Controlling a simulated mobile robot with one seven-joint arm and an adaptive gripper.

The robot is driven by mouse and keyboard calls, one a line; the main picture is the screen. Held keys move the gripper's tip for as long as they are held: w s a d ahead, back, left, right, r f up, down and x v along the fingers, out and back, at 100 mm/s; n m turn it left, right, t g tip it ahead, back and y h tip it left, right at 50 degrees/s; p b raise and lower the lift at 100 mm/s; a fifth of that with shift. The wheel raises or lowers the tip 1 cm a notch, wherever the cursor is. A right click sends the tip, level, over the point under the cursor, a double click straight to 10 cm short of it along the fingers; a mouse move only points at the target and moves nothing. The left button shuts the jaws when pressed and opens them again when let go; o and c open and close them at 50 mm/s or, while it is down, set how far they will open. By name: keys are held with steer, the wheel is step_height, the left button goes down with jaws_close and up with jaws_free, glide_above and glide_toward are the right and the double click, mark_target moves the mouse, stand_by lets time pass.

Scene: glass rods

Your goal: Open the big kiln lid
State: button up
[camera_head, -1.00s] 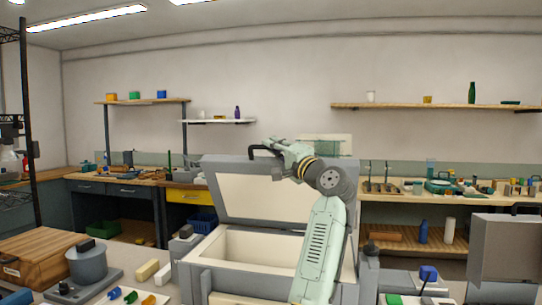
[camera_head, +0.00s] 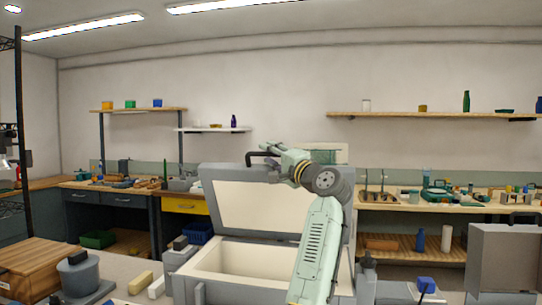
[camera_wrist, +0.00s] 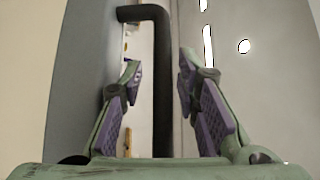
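The big kiln (camera_head: 250,240) stands in the middle of the head view, with a grey body and cream lining. Its lid (camera_head: 245,205) is raised and tilted well up, and the cream inside of lid and chamber shows. The black lid handle (camera_head: 255,156) is at the lid's top edge; in the wrist view (camera_wrist: 162,80) it is a dark upright bar. My gripper (camera_head: 275,154) is at this handle. In the wrist view my gripper (camera_wrist: 160,80) has its purple-padded fingers apart, one on each side of the bar, with gaps showing. My arm hides the kiln's right part.
A smaller grey box (camera_head: 505,255) stands at the right. A wooden crate (camera_head: 38,265) and a grey pot (camera_head: 78,272) are at the lower left. Benches with shelves line the back wall. The air above the lid is clear.

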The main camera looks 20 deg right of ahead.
steer(key=shift+s, duration=0.1)
steer(key=v, duration=1.1)
steer(key=shift+s, duration=0.35)
steer(key=shift+d+f, duration=0.15)
steer(key=shift+f, duration=0.05)
